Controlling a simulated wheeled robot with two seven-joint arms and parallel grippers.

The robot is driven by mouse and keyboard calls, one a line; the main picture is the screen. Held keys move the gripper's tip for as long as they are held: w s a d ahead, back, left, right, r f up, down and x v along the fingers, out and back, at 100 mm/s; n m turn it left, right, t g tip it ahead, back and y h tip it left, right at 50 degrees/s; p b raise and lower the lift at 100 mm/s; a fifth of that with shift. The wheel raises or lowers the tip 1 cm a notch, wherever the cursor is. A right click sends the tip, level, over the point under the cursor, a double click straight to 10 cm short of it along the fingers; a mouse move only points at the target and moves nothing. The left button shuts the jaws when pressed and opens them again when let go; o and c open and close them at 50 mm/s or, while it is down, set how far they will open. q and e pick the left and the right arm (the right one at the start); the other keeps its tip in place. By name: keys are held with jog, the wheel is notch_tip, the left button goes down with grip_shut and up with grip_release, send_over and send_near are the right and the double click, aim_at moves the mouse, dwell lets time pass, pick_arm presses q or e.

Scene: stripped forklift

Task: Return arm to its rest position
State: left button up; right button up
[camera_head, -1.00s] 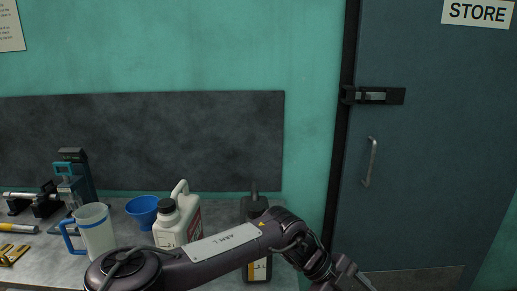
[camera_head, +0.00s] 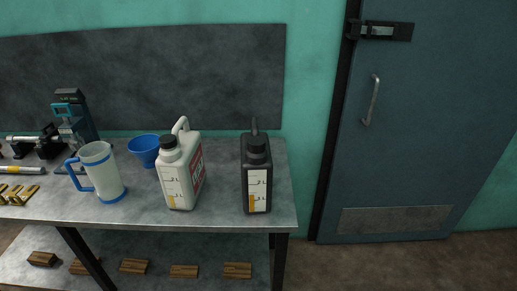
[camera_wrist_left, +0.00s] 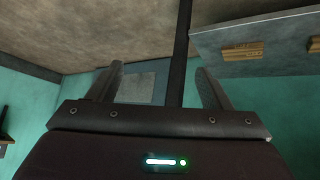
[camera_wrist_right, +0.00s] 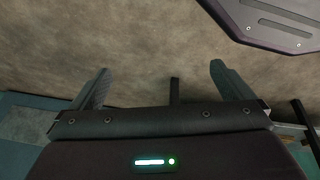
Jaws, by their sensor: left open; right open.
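Neither arm shows in the head view now. My left gripper (camera_wrist_left: 160,90) is open and empty in the left wrist view. The floor, the door's lower part and the bench's lower shelf (camera_wrist_left: 265,52) show beyond its fingers, and the view is turned upside down. My right gripper (camera_wrist_right: 160,88) is open and empty in the right wrist view. Brown floor fills most of the space past its fingers. A dark panel (camera_wrist_right: 270,18), probably part of my own body, is at the upper right.
A grey workbench (camera_head: 225,208) holds a white jug (camera_head: 180,180), a black jug (camera_head: 256,175), a blue funnel (camera_head: 144,148) and a clear pitcher (camera_head: 101,172). Wooden blocks (camera_head: 134,266) lie on its lower shelf. A closed door (camera_head: 420,130) stands at right, with clear floor (camera_head: 400,265) before it.

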pick_arm(q)
jog(key=s+a+f+n+g+y, duration=0.1)
jog(key=s+a+f, duration=0.2)
jog(key=s+a, duration=0.3)
jog(key=s+a+f+n+g+y, duration=0.1)
jog(key=s+a, duration=0.5)
jog(key=s, duration=0.7)
jog(key=s+a+f+n+g+y, duration=0.2)
jog(key=s+a+f, duration=0.4)
jog(key=s, duration=0.4)
jog(key=shift+a+g+y, duration=0.3)
jog(key=shift+g+y, duration=0.2)
jog(key=shift+y, duration=0.1)
pick_arm(e)
jog(key=s+d+f+g, duration=0.2)
jog(key=s+f, duration=0.1)
jog(key=s, duration=0.8)
jog(key=shift+m+g, duration=0.3)
jog(key=shift+g, duration=0.1)
pick_arm(q)
jog(key=shift+f, duration=0.1)
